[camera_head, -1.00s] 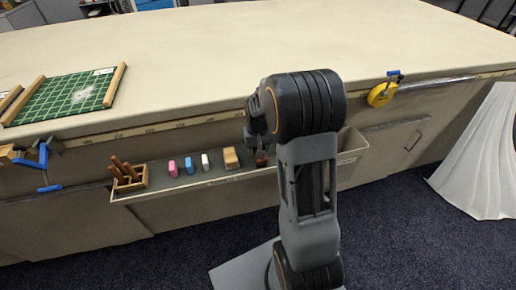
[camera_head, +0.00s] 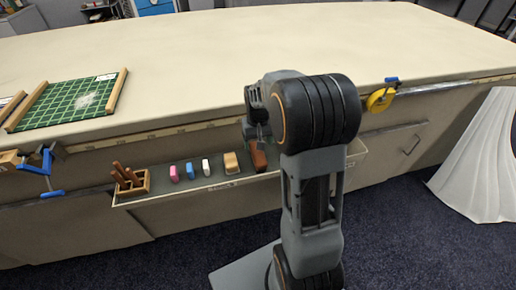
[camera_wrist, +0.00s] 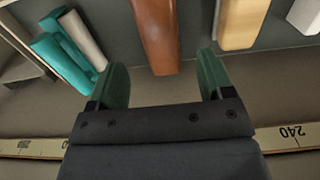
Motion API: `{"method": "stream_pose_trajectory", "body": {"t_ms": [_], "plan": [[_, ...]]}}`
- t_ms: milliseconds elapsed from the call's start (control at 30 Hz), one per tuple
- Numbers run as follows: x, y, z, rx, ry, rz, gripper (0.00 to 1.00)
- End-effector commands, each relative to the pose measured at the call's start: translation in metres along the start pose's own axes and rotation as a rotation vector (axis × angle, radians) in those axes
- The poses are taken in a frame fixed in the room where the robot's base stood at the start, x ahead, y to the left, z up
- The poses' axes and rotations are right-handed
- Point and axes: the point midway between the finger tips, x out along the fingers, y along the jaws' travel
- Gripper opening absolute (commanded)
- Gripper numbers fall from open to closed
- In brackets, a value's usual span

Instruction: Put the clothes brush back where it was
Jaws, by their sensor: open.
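A smooth reddish-brown wooden piece, which looks like the clothes brush (camera_head: 258,157), lies in the shallow trough (camera_head: 195,189) along the table's front. Its bristles are not visible. My gripper (camera_head: 254,136) is just above it in the head view, with part of the jaws hidden by my arm. In the wrist view the brown piece (camera_wrist: 155,35) lies beyond and between the two green fingertips. My gripper (camera_wrist: 163,60) is open, with a gap on both sides of the piece and nothing held.
A tan block (camera_head: 231,163) lies left of the brown piece, then white, blue and pink blocks and a wooden holder (camera_head: 132,182). In the wrist view, teal items (camera_wrist: 65,52) lie on the other side. Blue clamps and a yellow tape are on the table edge.

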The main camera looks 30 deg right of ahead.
Motion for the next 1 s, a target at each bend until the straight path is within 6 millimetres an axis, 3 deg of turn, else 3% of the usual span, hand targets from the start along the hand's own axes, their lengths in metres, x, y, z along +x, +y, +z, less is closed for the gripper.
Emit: {"method": "stream_pose_trajectory", "body": {"t_ms": [33,200,367,467,700,900,1000], "plan": [[-0.012,0.0,-0.001,0.0,0.004,0.0,0.74],[-0.038,0.0,-0.001,0.0,0.002,0.0,0.74],[-0.052,-0.001,0.001,-0.001,0.002,0.0,0.74],[-0.064,-0.007,0.012,-0.015,0.022,0.0,0.74],[-0.09,-0.039,0.087,-0.096,0.131,-0.005,0.74],[-0.089,-0.053,0.143,-0.154,0.212,-0.017,0.74],[-0.085,-0.056,0.16,-0.171,0.235,-0.021,0.74]]}}
